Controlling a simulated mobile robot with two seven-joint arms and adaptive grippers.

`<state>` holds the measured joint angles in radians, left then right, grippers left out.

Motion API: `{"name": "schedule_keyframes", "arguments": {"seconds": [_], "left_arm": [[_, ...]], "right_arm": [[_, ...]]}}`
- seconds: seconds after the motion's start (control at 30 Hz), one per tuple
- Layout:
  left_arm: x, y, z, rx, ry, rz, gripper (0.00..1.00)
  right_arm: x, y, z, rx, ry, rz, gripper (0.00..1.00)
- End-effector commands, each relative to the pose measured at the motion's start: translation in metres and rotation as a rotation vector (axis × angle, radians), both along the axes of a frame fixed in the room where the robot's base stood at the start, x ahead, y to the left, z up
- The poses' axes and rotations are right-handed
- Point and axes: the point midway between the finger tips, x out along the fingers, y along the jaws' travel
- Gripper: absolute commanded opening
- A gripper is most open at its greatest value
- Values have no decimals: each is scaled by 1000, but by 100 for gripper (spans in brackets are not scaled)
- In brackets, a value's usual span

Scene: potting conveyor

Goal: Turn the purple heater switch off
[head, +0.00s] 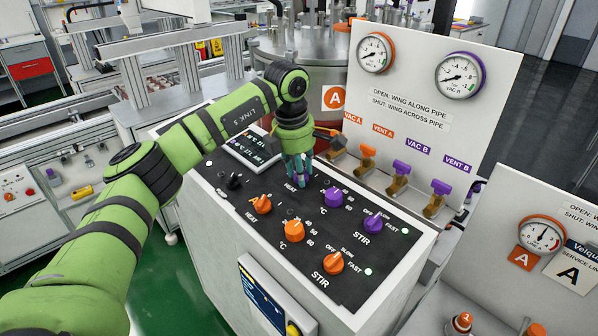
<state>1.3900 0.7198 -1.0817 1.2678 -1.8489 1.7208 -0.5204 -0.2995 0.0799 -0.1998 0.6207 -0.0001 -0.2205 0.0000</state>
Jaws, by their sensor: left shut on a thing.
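My left gripper (298,177) points down onto the black control panel (218,172), at the place beside the upper HEAT label. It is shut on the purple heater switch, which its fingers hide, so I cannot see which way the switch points. To its right in the same row are a purple °C knob (333,197) and a purple STIR knob (374,222). My right gripper is not in view.
The front row has an orange HEAT switch (262,204), an orange °C knob (295,231) and an orange STIR knob (333,262). Orange and purple valves, such as the purple VENT B valve (438,196), stand behind, below a gauge board (425,75). A steel vessel (325,45) stands behind the arm.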

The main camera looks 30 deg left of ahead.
Motion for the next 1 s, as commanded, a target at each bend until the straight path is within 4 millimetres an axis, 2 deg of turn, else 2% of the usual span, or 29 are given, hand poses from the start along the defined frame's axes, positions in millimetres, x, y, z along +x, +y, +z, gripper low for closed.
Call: {"name": "schedule_keyframes", "arguments": {"seconds": [0.4,0.9,0.93,0.97,1.0], "left_arm": [[-1,-3,-3,-30,15,160,1],[0,-3,-2,-33,15,178,1],[0,-3,-2,-33,15,178,38],[0,-3,-2,-33,15,178,50],[0,-3,-2,-33,15,178,57]], "right_arm": [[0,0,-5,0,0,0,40],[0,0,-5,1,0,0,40],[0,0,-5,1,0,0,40],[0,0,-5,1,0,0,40],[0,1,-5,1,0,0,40]]}}
